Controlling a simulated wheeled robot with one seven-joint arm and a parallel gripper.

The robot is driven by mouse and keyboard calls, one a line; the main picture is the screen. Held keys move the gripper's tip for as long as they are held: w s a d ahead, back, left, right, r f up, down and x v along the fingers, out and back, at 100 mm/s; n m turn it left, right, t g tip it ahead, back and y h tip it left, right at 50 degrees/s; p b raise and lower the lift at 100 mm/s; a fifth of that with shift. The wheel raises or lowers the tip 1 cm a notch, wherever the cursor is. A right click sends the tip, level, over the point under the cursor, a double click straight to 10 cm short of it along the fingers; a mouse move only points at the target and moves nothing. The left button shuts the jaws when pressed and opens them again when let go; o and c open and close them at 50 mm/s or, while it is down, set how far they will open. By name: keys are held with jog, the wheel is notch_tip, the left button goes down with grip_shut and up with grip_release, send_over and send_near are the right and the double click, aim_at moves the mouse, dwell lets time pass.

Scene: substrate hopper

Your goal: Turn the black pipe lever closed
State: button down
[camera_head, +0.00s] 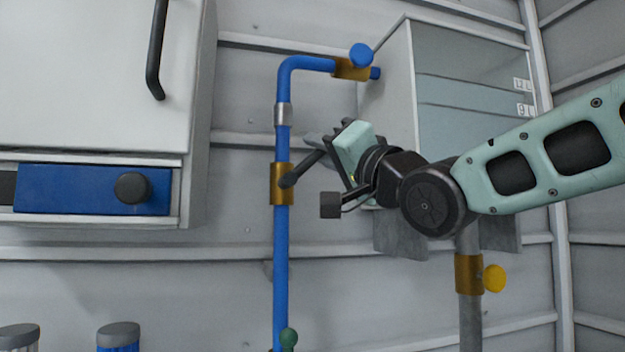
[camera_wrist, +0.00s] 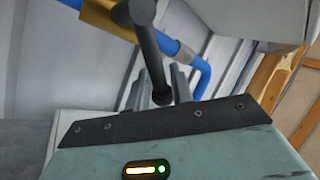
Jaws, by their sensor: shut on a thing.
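The black pipe lever (camera_head: 303,167) sticks out from a brass valve fitting (camera_head: 276,184) on the vertical blue pipe (camera_head: 281,240). It slants up and to the right. My gripper (camera_head: 328,150) is at the lever's outer end, right of the pipe, and hides the tip. In the wrist view the lever (camera_wrist: 154,50) runs from its round hub by the brass fitting (camera_wrist: 108,18) down between the two fingers of my gripper (camera_wrist: 157,88). The fingers are shut on it.
A clear-fronted tank (camera_head: 470,150) stands behind my arm. Above is a blue knob (camera_head: 361,54) on another brass fitting; a yellow knob (camera_head: 494,278) is lower right. A white cabinet (camera_head: 80,70) with a blue panel (camera_head: 70,188) is at left. A green knob (camera_head: 288,338) is below.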

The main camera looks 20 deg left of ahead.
jog(key=f+m+t+h+b, duration=0.1)
jog(key=m+t+b, duration=0.1)
jog(key=m+b, duration=0.2)
jog(key=d+f+m+t+h+b, duration=0.1)
jog(key=f+m+t+h+b, duration=0.1)
jog(key=m+b, duration=0.3)
jog(key=w+f+m+t+h+b, duration=0.1)
jog(key=m+t+h+b, duration=0.1)
jog(key=m+t+b, duration=0.2)
jog(key=shift+d+f+m+b, duration=0.35)
jog(key=shift+f+m+b, duration=0.05)
jog(key=shift+m+b, duration=0.15)
jog(key=shift+w+m+t+h, duration=0.1)
jog(key=shift+m+t+h, duration=0.2)
jog(key=shift+h, duration=0.1)
jog(key=c, duration=1.5)
grip_release()
jog(key=shift+d, duration=0.1)
jog(key=b+v, duration=0.7)
jog(key=v, duration=1)
jog(key=shift+f, duration=0.15)
